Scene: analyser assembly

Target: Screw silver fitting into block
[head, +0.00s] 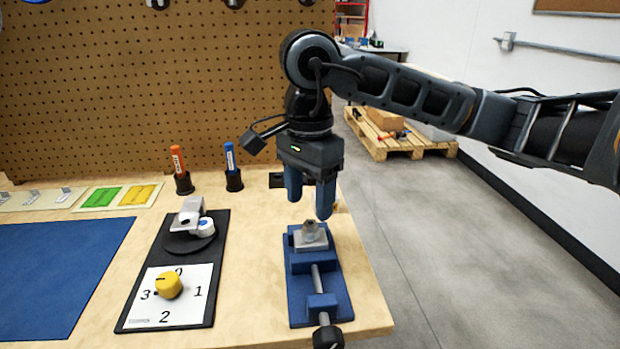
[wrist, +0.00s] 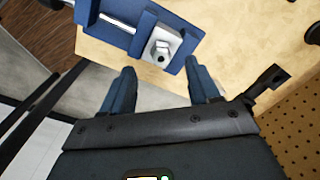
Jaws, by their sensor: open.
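A blue vise (head: 299,308) stands near the table's right edge and holds a silver block (head: 322,241) in its jaws. A small silver fitting (head: 311,227) sits upright on top of the block; how deep it is in cannot be told. In the wrist view the fitting (wrist: 161,52) shows a dark round opening, with the block (wrist: 169,34) around it. My gripper (head: 309,204) points down just above the fitting, its blue fingers apart with nothing between them. In the wrist view the fitting appears just beyond the open fingertips (wrist: 160,66).
A black board with a yellow knob (head: 168,285) and a grey-white part (head: 190,216) lies left of the vise. Orange (head: 177,160) and blue (head: 230,158) markers stand in holders at the back. A pegboard (head: 140,80) rises behind.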

